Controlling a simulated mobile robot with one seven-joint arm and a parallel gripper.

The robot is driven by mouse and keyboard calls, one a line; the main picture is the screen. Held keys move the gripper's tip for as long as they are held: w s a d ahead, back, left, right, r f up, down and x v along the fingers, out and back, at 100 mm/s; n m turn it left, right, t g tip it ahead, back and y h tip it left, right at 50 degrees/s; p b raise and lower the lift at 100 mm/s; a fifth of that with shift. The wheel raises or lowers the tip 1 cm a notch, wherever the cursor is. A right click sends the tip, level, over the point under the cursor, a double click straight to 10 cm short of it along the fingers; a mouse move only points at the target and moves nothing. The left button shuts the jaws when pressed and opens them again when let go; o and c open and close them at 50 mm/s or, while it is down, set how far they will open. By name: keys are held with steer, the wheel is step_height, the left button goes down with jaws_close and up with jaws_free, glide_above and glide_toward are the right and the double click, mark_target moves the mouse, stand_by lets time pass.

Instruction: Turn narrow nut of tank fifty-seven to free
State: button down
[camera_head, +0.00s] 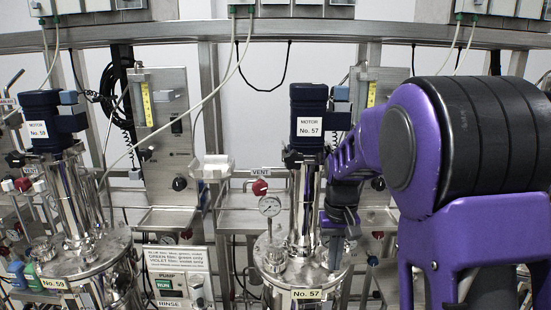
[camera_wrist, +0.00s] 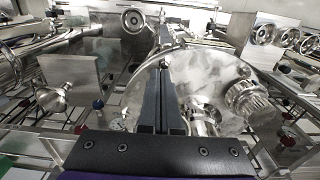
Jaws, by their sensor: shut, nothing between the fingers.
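Tank fifty-seven stands at the middle bottom of the head view, with a round steel lid (camera_head: 275,262), a "57" label (camera_head: 308,294) and a blue motor marked No. 57 (camera_head: 308,98) on its column. My gripper (camera_head: 340,234) points down over the right side of that lid, beside the column. In the wrist view my gripper (camera_wrist: 161,80) is shut and empty, its dark fingers lying across the view of a round steel lid (camera_wrist: 210,75). A ribbed cap fitting (camera_wrist: 248,100) sits at the lid's right edge, apart from the fingers. I cannot tell which fitting is the narrow nut.
A pressure gauge (camera_head: 270,206) and a red vent knob (camera_head: 260,187) are left of the column. Tank fifty-nine (camera_head: 85,265) stands at the left. A film-colour sign (camera_head: 176,259) and pump panel (camera_head: 175,290) are between the tanks. Steel frames and hoses fill the back.

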steer(key=shift+s+r+p, duration=0.1)
steer(key=shift+r+p, duration=1.55)
steer(key=shift+r, duration=0.3)
step_height(320, 180, up, 2)
steer(key=shift+r, duration=0.1)
steer(key=shift+a, duration=0.1)
steer(key=b, duration=0.4)
steer(key=shift+a+f, duration=0.15)
steer(key=shift+f, duration=0.1)
step_height(320, 180, down, 3)
steer(key=b, duration=0.7)
steer(key=shift+f, duration=1.35)
